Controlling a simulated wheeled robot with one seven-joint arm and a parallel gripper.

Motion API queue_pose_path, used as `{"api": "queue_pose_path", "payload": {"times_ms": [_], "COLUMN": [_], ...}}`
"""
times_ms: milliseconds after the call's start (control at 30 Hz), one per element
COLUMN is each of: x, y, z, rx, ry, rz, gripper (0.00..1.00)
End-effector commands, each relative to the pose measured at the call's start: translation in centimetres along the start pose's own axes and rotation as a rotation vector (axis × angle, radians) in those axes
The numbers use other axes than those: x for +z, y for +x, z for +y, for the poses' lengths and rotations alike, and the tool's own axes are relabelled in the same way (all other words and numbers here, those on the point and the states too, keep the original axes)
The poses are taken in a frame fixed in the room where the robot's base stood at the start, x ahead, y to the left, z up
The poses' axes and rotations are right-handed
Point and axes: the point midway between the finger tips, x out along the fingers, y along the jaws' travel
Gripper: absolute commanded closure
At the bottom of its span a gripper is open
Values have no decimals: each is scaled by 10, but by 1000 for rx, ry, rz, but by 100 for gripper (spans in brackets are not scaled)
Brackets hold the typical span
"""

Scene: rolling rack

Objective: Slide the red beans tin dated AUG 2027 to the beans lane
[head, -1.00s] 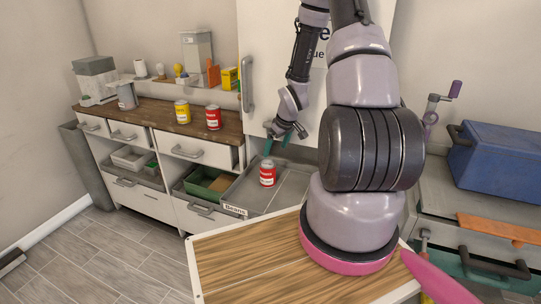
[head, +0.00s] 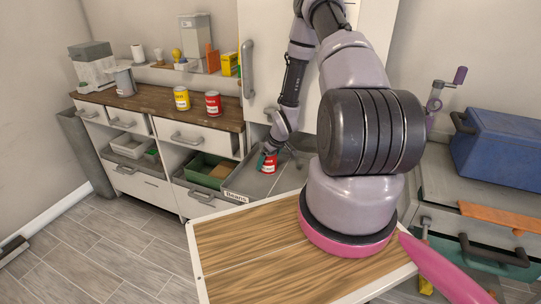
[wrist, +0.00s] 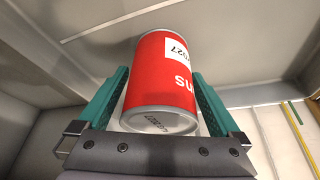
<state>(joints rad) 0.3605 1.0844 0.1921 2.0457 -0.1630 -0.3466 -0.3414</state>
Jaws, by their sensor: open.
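A red tin (head: 269,167) with a white label stands in the grey tray (head: 232,187) at the rack, behind the front label reading "Beans" (head: 236,196). In the wrist view the red tin (wrist: 163,85) lies between the teal fingers of my gripper (wrist: 160,80), its silver end toward me. My gripper (head: 266,158) is open around the tin, one finger on each side. I cannot tell whether the fingers touch it.
A yellow tin (head: 182,99) and another red tin (head: 212,104) stand on the wooden counter (head: 150,105). A green bin (head: 205,172) sits left of the tray. A tall white door (head: 262,45) rises behind my arm. A blue cooler (head: 500,145) stands at the right.

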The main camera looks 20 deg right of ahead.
Motion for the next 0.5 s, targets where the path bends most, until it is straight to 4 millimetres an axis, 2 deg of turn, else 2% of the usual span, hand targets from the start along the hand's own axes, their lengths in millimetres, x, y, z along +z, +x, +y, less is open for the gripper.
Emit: {"api": "queue_pose_path", "payload": {"times_ms": [133,400,433,500], "x": [0,0,0,0], "y": [8,9,9,9], "z": [0,0,0,0], "rx": [0,0,0,0], "ry": [0,0,0,0], "rz": [-1,0,0,0], "gripper": [0,0,8,34]}}
